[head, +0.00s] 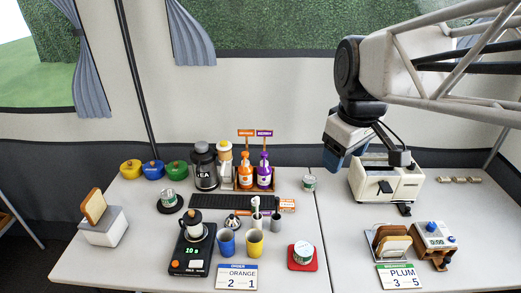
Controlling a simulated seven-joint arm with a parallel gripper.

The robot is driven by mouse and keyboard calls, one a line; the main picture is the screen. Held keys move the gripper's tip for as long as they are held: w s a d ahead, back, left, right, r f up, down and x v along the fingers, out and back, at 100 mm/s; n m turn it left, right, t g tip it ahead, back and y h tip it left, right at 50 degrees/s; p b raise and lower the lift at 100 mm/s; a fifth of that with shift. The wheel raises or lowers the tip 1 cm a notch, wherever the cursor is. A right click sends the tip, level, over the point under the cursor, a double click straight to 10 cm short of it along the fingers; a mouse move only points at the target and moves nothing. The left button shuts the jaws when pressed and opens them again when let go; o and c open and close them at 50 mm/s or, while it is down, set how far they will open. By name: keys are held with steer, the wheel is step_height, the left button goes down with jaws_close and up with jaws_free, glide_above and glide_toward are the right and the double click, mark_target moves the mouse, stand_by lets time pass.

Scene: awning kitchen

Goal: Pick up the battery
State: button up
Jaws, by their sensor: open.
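I cannot pick out a battery with certainty; the small objects are too small to tell. A small dark grey cylinder (275,222) stands upright beside white and dark slim items in the middle of the table. My gripper (367,160) is open at the right, above and in front of a cream toaster-like appliance (385,184). It appears empty, and it is well to the right of and above the grey cylinder. My gripper and arm cover part of the appliance and the wall behind.
The white table (345,235) has free room right of the red coaster (314,266). Blue (227,243) and yellow (255,243) cups stand front centre. A toast rack (390,243) and a blue-topped device (435,236) are front right. Several small beige pieces (459,180) lie at back right.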

steer(key=w+a+f+n, duration=0.1)
steer(key=w+a+n, duration=0.5)
steer(key=w, duration=0.3)
steer(key=w+a+f+n+g, duration=0.1)
steer(key=w+a+n, duration=0.55)
steer(key=w, duration=0.25)
steer(key=w+a+f+n, duration=0.2)
steer(key=w+a+n, duration=0.45)
steer(key=w, duration=0.25)
steer(key=f, duration=3.2)
steer(key=shift+d+f, duration=0.1)
steer(key=shift+d, duration=0.3)
steer(key=shift+f, duration=1.3)
steer(key=shift+a+f, duration=0.15)
steer(key=shift+f, duration=1.15)
steer(key=shift+a+f, duration=0.15)
steer(key=shift+f, duration=1.1)
steer(key=c, duration=1)
